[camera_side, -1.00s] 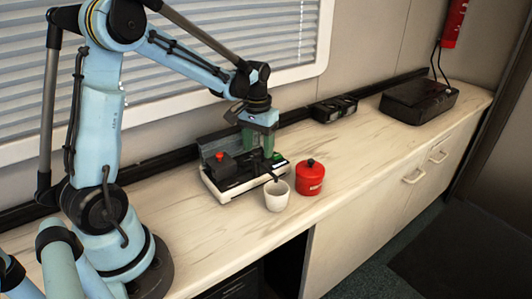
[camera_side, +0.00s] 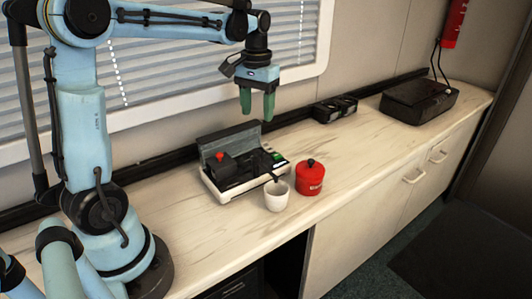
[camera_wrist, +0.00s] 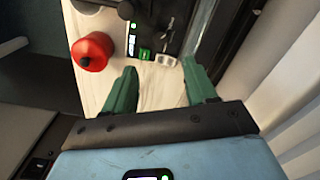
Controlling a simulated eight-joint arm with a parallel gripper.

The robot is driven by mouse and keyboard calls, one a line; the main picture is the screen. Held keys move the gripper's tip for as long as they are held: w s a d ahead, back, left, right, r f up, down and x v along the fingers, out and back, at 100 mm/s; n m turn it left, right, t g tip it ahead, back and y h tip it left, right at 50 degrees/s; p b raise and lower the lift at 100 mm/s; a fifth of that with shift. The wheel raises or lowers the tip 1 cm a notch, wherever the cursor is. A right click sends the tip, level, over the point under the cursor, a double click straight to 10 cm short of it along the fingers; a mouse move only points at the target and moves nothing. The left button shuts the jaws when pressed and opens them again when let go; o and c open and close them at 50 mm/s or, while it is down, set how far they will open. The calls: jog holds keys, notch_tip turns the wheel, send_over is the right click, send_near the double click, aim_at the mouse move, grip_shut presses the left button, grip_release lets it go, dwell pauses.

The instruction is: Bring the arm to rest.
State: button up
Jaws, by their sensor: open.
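My gripper (camera_side: 257,105) hangs in the air above the counter, in front of the window blind. Its two green fingers point down, are apart and hold nothing. They also show in the wrist view (camera_wrist: 160,95), with bare counter between them. Below my gripper stands a white and black machine (camera_side: 228,186) with its dark lid up and a red knob on top. A white cup (camera_side: 277,197) stands at the machine's front right. In the wrist view, the machine's green-lit part (camera_wrist: 145,54) lies beyond the fingers.
A red canister (camera_side: 310,180) stands right of the cup and also shows in the wrist view (camera_wrist: 93,52). A small black double device (camera_side: 335,109) and a black case (camera_side: 418,102) stand along the wall. The pale counter (camera_side: 370,145) is clear at the right front.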

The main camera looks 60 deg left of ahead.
jog(key=s+d+f+m+t, duration=0.3)
jog(key=s+d+t, duration=0.4)
jog(key=d, duration=0.6)
jog(key=shift+s+d+m, duration=0.25)
jog(key=shift+s+m, duration=0.55)
jog(key=shift+s, duration=0.45)
